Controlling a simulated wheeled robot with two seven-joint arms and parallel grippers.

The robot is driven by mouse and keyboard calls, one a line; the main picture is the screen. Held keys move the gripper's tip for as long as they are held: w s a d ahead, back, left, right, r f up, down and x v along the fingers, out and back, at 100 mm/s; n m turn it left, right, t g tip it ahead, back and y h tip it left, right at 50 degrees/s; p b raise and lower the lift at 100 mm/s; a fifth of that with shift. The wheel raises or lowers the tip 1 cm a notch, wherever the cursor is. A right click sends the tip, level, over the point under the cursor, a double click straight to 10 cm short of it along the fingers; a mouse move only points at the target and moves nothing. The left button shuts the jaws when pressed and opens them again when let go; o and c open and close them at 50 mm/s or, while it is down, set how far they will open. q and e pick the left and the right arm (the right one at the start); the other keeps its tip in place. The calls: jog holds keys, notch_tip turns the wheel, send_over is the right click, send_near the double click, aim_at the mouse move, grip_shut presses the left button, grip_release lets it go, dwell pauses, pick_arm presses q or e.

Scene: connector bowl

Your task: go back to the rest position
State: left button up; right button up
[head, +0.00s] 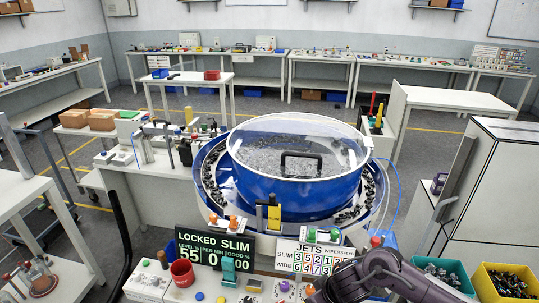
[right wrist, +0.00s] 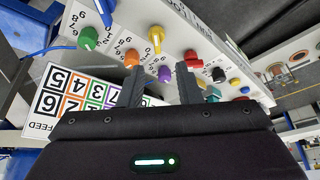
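My right arm (head: 375,276) comes in at the bottom right of the head view, over the front edge of the control panel. In the right wrist view my right gripper (right wrist: 161,84) has its two dark fingers apart, with nothing held between them. A purple knob (right wrist: 165,74) shows in the gap beyond the fingers, and an orange knob (right wrist: 132,59) and a yellow knob (right wrist: 155,38) stand farther off. The fingertips seem clear of the knobs, though the exact distance is hard to tell. My left gripper is not in view.
A blue feeder bowl with a clear lid (head: 296,145) stands at the centre. In front are a LOCKED SLIM display (head: 214,246) and a JETS number board (head: 315,260). A green bin (head: 443,272) and a yellow bin (head: 508,282) hold dark parts at the lower right.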

jog(key=s+a+r+t+y, duration=0.1)
jog(key=s+a+r+t, duration=0.15)
jog(key=a, duration=0.25)
jog(key=s+a+r+t, duration=0.1)
jog(key=s+a+r, duration=0.25)
jog(key=a, duration=0.25)
jog(key=s+d+r+m+g+h, duration=0.2)
jog(key=s+d+m+g+h, duration=0.15)
jog(key=s+d, duration=0.85)
notch_tip(320, 180, down, 37)
jog(key=s+d+g+b, duration=0.2)
jog(key=b, duration=0.5)
jog(key=s+d+f+b, duration=0.1)
jog(key=s+f+b, duration=0.1)
jog(key=s+f, duration=0.7)
jog(key=s+d+f+g+b, duration=0.1)
jog(key=s+d+f+b, duration=0.1)
jog(key=s+f, duration=0.8)
notch_tip(320, 180, down, 4)
jog(key=shift+s+r+b, duration=0.1)
jog(key=shift+s+b, duration=0.1)
jog(key=shift+b, duration=0.1)
